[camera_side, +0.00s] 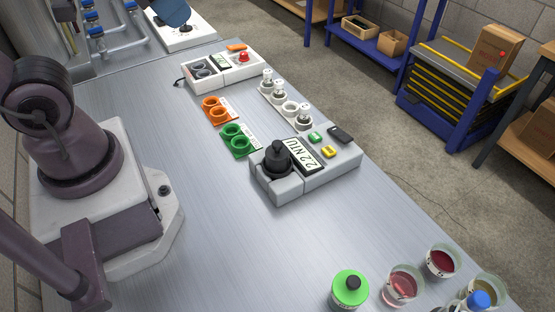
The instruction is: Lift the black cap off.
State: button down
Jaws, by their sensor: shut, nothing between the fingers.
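The black cap (278,158) stands upright on the left end of a grey turbidity meter (332,180). It covers the meter's well, so what is under it is hidden. The meter's display (301,157) reads 2.2 NTU. A green button and a yellow button sit on its top, with a small dark piece at the far corner. My gripper is not in view; only my base and parts of my arm show at the left.
Behind the meter are green rings (233,136), orange rings (214,108), a white rack (290,107) with capped vials, and a white box with a red button (244,57). A green-topped bottle (349,288) and several glasses stand at the front right. The front middle bench is clear.

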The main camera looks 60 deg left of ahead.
jog(key=shift+c, duration=2)
grip_release()
